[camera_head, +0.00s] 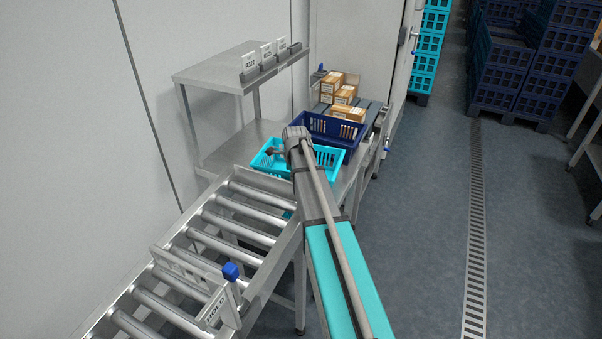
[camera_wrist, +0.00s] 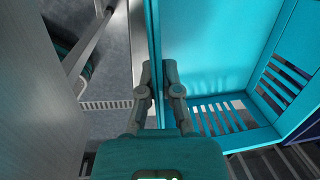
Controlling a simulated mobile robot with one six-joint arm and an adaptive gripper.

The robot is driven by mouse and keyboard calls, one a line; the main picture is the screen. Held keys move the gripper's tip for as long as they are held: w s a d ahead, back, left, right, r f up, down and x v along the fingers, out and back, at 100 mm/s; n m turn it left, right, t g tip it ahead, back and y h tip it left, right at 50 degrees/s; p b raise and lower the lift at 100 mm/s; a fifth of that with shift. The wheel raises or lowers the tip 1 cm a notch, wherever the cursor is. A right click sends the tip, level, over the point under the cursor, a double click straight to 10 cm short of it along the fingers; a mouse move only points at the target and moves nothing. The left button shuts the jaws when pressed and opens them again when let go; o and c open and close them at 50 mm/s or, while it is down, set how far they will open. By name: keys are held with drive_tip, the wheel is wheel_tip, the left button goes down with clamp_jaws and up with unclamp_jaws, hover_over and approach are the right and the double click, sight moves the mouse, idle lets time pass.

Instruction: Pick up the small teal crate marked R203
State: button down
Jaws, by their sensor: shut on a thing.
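The small teal crate (camera_head: 263,161) is at the far end of the roller conveyor, in front of a navy crate. It looks about level; I cannot tell whether it rests on a surface or hangs just above it. No R203 mark is readable. In the wrist view the crate (camera_wrist: 205,45) fills the right side, with slots in its walls. My gripper (camera_wrist: 158,66) is shut on its side wall, one finger on each side. In the head view my arm covers the crate's right part, and the fingertips cannot be made out.
The navy crate (camera_head: 345,137) stands close behind the teal one. Brown boxes (camera_head: 347,113) lie beyond it. A steel shelf (camera_head: 215,72) with white cards rises at left. The roller conveyor (camera_head: 222,232) is empty. Open floor (camera_head: 420,220) lies to the right.

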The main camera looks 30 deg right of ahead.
drive_tip(key=shift+r, duration=0.2)
wheel_tip(320, 180, up, 2)
drive_tip(key=p, duration=0.2)
drive_tip(key=shift+r+p, duration=0.1)
drive_tip(key=shift+p, duration=0.25)
drive_tip(key=s+d+r+p, duration=0.3)
drive_tip(key=s+r+p, duration=0.7)
drive_tip(key=s, duration=0.3)
drive_tip(key=shift+s+d+r, duration=0.2)
drive_tip(key=shift+s+d, duration=0.05)
drive_tip(key=shift+d, duration=0.1)
drive_tip(key=shift+r+p, duration=0.15)
drive_tip(key=shift+p, duration=0.15)
